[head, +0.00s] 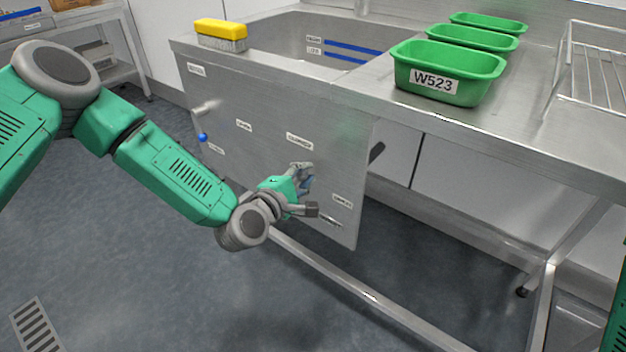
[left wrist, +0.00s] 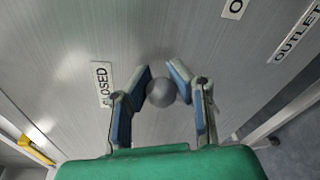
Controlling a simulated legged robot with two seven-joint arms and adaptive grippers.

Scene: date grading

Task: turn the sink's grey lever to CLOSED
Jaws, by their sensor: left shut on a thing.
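The sink's front panel (head: 270,115) carries several small labels. My left gripper (head: 309,194) is at the lower right of this panel. The lever's arm is hidden. A CLOSED label (left wrist: 103,84) is just left of the knob, beside the left finger. A label starting with O (left wrist: 235,8) and an OUTLET label (left wrist: 297,33) are farther off at the upper right. My right gripper is out of view.
A blue-knobbed lever (head: 203,137) is at the panel's left. A dark handle (head: 376,152) sticks out beyond its right edge. Green tubs, the front one marked W523 (head: 478,90), and a yellow brush (head: 220,29) are on the steel counter. A frame rail (head: 350,288) runs low below.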

